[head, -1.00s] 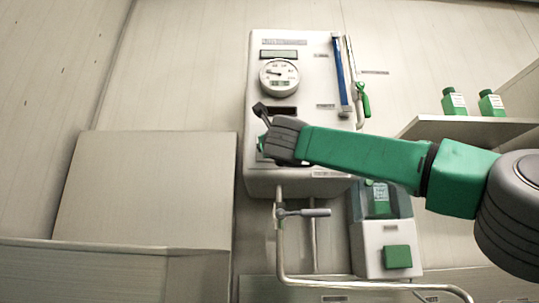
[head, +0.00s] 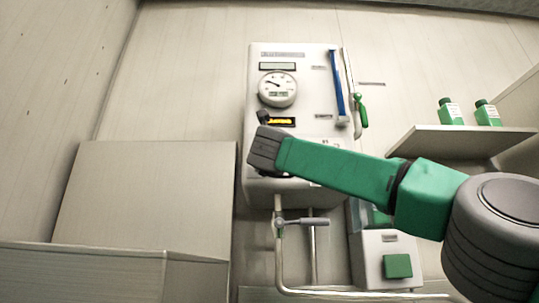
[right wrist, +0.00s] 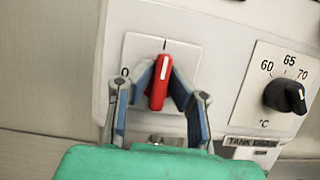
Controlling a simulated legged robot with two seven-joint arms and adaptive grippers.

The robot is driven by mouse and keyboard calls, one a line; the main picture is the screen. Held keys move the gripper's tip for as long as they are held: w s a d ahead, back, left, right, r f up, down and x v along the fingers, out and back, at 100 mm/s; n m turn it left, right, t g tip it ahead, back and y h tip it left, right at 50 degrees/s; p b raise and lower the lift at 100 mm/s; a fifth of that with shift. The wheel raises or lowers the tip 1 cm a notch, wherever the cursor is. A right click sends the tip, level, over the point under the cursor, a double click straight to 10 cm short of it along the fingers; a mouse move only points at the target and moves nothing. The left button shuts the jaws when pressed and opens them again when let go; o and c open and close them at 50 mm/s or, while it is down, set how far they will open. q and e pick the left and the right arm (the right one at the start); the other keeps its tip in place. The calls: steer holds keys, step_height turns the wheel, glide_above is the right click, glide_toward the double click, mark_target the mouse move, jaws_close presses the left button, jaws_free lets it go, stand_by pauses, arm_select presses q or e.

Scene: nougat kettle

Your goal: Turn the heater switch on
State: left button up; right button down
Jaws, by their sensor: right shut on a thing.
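The heater switch is a red knob (right wrist: 160,82) with a white line, on a pale square plate on the panel. A "0" is marked to its left. The white line points almost straight up. My right gripper (right wrist: 161,88) is shut on the red knob, one finger on each side. In the head view my right gripper (head: 264,148) covers the knob at the lower left of the white panel (head: 317,75). My left gripper is not in view.
A black temperature knob (right wrist: 284,96) marked 60, 65, 70 sits right of the switch. A round gauge (head: 277,89) is above. A pipe with a valve handle (head: 305,222) runs below the panel. A shelf (head: 460,140) with green bottles is at the right.

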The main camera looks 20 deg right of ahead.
steer(key=shift+w+a+f, duration=0.1)
steer(key=shift+w+f, duration=0.1)
steer(key=shift+f, duration=0.1)
steer(key=c, duration=1.6)
jaws_free()
steer(key=shift+w, duration=0.1)
steer(key=shift+r, duration=0.1)
steer(key=shift+s, duration=0.2)
steer(key=v, duration=1.1)
steer(key=shift+s+a, duration=0.1)
steer(key=shift+s, duration=0.2)
